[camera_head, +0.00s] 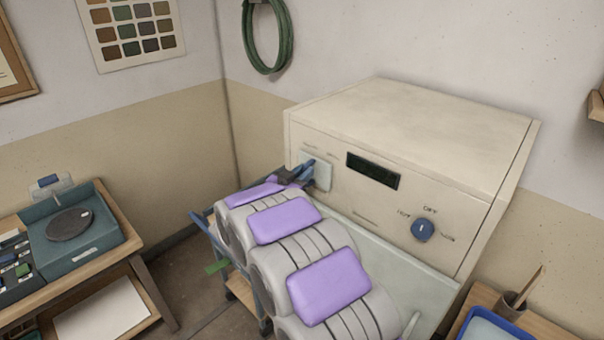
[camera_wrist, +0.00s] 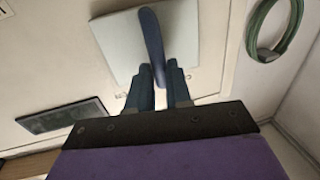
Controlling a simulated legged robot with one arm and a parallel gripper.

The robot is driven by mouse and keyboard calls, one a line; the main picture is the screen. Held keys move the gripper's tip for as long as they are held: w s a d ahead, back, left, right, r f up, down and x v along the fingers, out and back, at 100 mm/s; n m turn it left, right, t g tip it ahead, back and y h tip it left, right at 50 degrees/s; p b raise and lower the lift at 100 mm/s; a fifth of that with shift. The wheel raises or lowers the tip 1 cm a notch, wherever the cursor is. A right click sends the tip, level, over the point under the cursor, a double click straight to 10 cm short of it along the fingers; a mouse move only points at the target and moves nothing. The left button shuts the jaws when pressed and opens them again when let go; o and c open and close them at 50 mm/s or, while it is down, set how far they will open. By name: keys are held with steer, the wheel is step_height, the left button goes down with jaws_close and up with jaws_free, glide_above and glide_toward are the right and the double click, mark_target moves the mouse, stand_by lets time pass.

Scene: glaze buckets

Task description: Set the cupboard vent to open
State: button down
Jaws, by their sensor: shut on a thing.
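The cream cupboard (camera_head: 420,120) stands against the back wall. A blue lever (camera_head: 308,164) sits on a pale square plate (camera_head: 322,174) at the left of its front panel; I take this for the vent control. In the wrist view the lever (camera_wrist: 152,40) is long and slightly tilted across its plate (camera_wrist: 112,47). My gripper (camera_head: 296,174) is at the plate, and its two dark fingers (camera_wrist: 160,82) are shut on the lever's near end. The fingers hide that end. The small print above the plate is too faint to read.
The panel also has a dark display (camera_head: 373,170) and a round blue knob (camera_head: 422,229). A bench with a turntable (camera_head: 70,224) stands at the left. A blue tray (camera_head: 490,328) and a pot with tools (camera_head: 514,303) are at the lower right. A green hose (camera_head: 268,40) hangs above.

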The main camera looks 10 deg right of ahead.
mark_target(326, 186)
steer(key=shift+a+r, duration=0.1)
steer(key=shift+r, duration=0.05)
steer(key=s+d, duration=0.1)
steer(key=s, duration=0.1)
steer(key=s+d, duration=0.4)
steer(key=shift+s, duration=0.25)
steer(key=c, duration=1.1)
jaws_free()
steer(key=shift+s, duration=0.1)
steer(key=p+v, duration=0.1)
steer(key=v, duration=1.6)
steer(key=shift+a+f, duration=0.2)
